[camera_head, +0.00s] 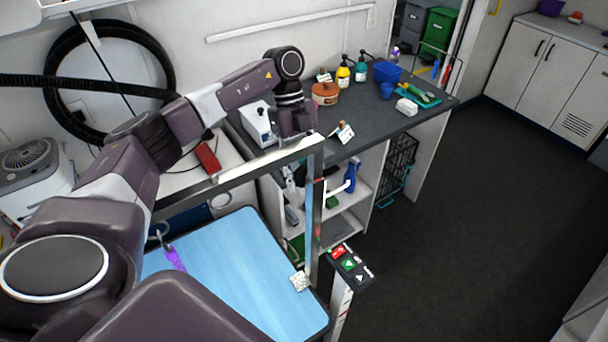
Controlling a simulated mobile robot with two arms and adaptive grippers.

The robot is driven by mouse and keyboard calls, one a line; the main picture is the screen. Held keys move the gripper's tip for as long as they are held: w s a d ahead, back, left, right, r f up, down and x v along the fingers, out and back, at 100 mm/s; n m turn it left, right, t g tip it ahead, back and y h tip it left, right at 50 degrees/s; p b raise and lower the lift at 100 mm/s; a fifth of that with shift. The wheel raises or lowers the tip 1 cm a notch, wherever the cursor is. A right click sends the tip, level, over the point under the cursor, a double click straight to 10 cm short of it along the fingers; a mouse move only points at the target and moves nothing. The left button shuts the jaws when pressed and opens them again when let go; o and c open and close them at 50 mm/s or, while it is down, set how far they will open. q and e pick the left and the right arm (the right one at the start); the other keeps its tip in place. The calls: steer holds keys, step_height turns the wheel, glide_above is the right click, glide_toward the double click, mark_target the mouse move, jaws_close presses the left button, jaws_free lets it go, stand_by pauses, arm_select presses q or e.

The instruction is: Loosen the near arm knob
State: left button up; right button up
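The grooming arm is a metal frame: an upright post (315,215) at the right edge of the blue grooming table (225,285), and a horizontal bar (235,172) running left from its top. My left arm reaches over the table, and my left gripper (297,128) points down at the top corner of the frame. Its fingers are small and partly hidden, so I cannot tell whether they are open or touch the frame. I cannot make out a knob clearly; the gripper may cover it. A small pale speckled block (299,281) is at the post's foot. My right gripper is not in view.
A purple strap (174,258) hangs from a ring over the table. A button panel (350,264) stands right of the post. Behind are a dark counter (365,122) with bottles and bowls, and a red item (207,157). The dark floor (465,220) at right is clear.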

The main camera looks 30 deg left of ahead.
arm_select(q)
steer(key=o, duration=0.5)
steer(key=shift+c, duration=0.2)
steer(key=v, duration=1.2)
steer(key=shift+w+d, duration=0.1)
